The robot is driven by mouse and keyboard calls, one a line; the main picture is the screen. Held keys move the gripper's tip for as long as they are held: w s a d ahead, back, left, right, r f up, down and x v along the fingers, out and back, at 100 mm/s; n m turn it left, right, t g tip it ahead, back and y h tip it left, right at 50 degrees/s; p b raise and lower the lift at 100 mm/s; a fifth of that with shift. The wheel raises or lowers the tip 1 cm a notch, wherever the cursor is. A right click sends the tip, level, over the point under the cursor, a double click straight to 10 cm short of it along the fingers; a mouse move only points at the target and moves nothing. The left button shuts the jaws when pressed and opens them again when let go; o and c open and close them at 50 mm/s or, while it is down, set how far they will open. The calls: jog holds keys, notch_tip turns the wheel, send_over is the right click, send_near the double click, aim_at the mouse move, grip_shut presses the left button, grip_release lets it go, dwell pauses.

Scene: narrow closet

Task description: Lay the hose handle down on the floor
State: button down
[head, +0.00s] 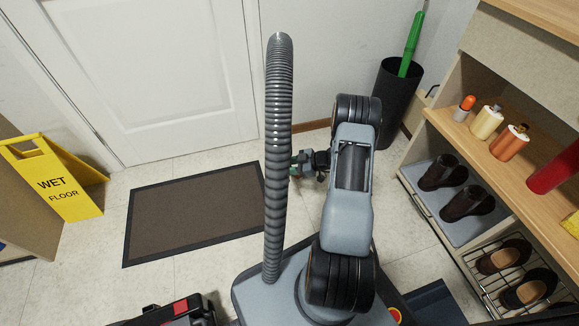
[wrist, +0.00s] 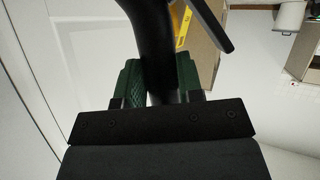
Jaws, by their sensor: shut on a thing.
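My gripper (head: 306,164) is low over the pale floor, beyond the brown mat's right edge in the head view. Its green finger pads show on both sides of a dark, curved tube, the hose handle (wrist: 150,35), in the wrist view. My gripper (wrist: 162,85) is shut on it. The handle runs up and out of the top of the wrist view, and its lower end is hidden by the gripper's body. In the head view a grey ribbed tube hides most of the grip. I cannot tell whether the handle touches the floor.
A brown mat (head: 195,212) lies before the white door (head: 150,70). A yellow wet-floor sign (head: 55,180) stands left. A black bin (head: 387,105) stands behind my arm. A shelf unit (head: 445,125) with bottles and shoes fills the right. A black and red object (head: 180,308) is at the bottom.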

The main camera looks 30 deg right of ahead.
jog(key=shift+f+b, duration=0.3)
jog(key=shift+f, duration=0.3)
jog(key=c, duration=0.7)
grip_release()
jog(key=p+v, duration=0.4)
jog(key=v, duration=1)
jog(key=shift+f, duration=0.1)
